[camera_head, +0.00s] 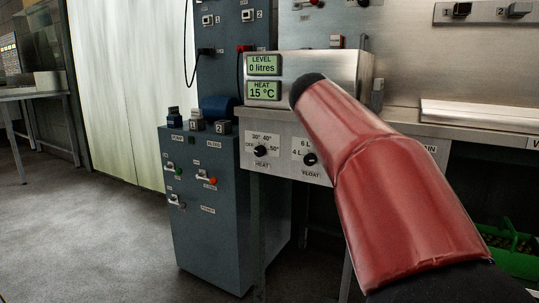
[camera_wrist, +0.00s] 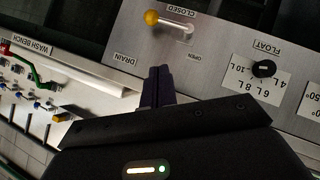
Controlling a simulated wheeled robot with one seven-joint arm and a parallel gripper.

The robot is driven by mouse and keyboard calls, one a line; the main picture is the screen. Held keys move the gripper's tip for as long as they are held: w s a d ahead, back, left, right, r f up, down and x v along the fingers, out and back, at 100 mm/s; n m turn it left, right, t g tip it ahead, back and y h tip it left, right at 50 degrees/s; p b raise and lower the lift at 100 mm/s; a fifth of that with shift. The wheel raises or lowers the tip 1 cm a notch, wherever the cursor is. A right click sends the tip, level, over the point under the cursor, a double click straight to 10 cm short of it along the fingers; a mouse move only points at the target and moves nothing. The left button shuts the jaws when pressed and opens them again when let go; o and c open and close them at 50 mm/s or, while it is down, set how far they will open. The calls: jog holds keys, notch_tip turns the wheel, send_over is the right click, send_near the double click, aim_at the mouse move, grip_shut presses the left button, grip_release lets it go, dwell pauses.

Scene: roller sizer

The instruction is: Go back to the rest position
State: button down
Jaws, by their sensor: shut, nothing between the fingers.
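In the wrist view my gripper (camera_wrist: 157,88) is shut, with its dark fingers together and nothing between them. It is in front of the steel panel (camera_wrist: 215,65), near the DRAIN label and below the yellow-knobbed drain lever (camera_wrist: 168,22). The FLOAT knob (camera_wrist: 263,69) is to its right in that view. In the head view my red-sleeved arm crosses the right half and hides part of the panel; the gripper is not visible there.
A blue-grey cabinet (camera_head: 220,245) with switches stands left of the steel wash bench (camera_head: 400,118). Displays read 0 litres and 15 °C (camera_head: 264,91). A green crate (camera_head: 515,245) is under the bench at right. The floor at left (camera_head: 90,240) is clear.

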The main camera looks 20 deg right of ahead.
jog(key=s+a+f+n+t+y+p, duration=0.1)
jog(key=s+a+f+n+y+p, duration=0.2)
jog(key=s+a+f, duration=0.6)
jog(key=s+a+f+n+t+y+p, duration=0.1)
jog(key=s+a+f+n+y+p, duration=0.2)
jog(key=a, duration=1.3)
jog(key=s+f+y+p, duration=0.2)
jog(key=s+f+y, duration=0.3)
jog(key=s+f, duration=0.1)
jog(key=shift+s+a+f+n, duration=0.2)
jog(key=shift+a+f+n, duration=0.15)
jog(key=shift+f, duration=0.2)
